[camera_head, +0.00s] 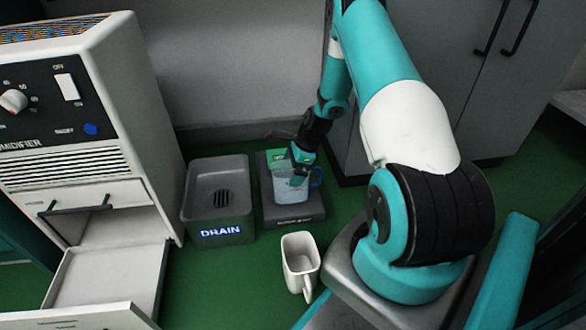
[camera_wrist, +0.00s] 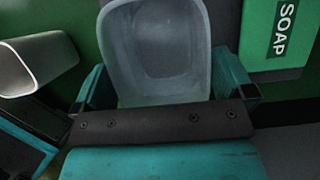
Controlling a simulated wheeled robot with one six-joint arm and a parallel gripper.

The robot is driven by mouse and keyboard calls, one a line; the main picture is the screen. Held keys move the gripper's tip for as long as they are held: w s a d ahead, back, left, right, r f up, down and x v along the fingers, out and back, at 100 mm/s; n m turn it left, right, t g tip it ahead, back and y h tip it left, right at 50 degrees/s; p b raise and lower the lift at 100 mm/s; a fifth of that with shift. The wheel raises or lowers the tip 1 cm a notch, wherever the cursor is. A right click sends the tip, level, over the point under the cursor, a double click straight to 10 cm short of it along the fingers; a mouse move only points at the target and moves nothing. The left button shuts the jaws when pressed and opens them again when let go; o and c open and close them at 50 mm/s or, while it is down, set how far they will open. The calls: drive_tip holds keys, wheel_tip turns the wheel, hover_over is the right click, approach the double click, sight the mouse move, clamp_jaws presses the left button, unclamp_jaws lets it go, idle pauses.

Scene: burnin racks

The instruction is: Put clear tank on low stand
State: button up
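The clear tank (camera_head: 291,187) appears over the dark low stand (camera_head: 296,214) in the head view. I cannot tell whether its base touches the stand. In the wrist view the open, pale tank (camera_wrist: 160,45) fills the space between my fingers. My gripper (camera_head: 301,165) is at the tank from above, with a finger close against each side; in the wrist view the gripper (camera_wrist: 165,85) looks shut on it. The wrist bar hides the tank's near part. A green block (camera_head: 277,157), marked SOAP in the wrist view (camera_wrist: 282,40), is at the stand's back.
A grey DRAIN basin (camera_head: 220,205) stands just left of the stand. A white jug (camera_head: 300,262) is on the green floor in front, also in the wrist view (camera_wrist: 40,62). The white humidifier (camera_head: 75,120) at left has an open drawer (camera_head: 108,280). Grey cabinets (camera_head: 460,95) are behind right.

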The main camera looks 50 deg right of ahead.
drive_tip(key=p+v, duration=0.5)
drive_tip(key=v, duration=0.3)
drive_tip(key=w+a+r+n+g, duration=0.1)
drive_tip(key=a+r+n, duration=1.3)
drive_tip(key=a+r, duration=0.6)
drive_tip(key=s+a+r+n+g, duration=0.1)
drive_tip(key=s+a+r+n, duration=0.5)
drive_tip(key=s+a+n, duration=0.2)
drive_tip(key=s+a+r+n, duration=0.5)
drive_tip(key=s+a+n, duration=0.4)
drive_tip(key=s, duration=0.4)
drive_tip(key=shift+s+a+r+n+g+y, duration=0.15)
drive_tip(key=shift+s+r+n+g+y, duration=0.2)
drive_tip(key=shift+n, duration=0.45)
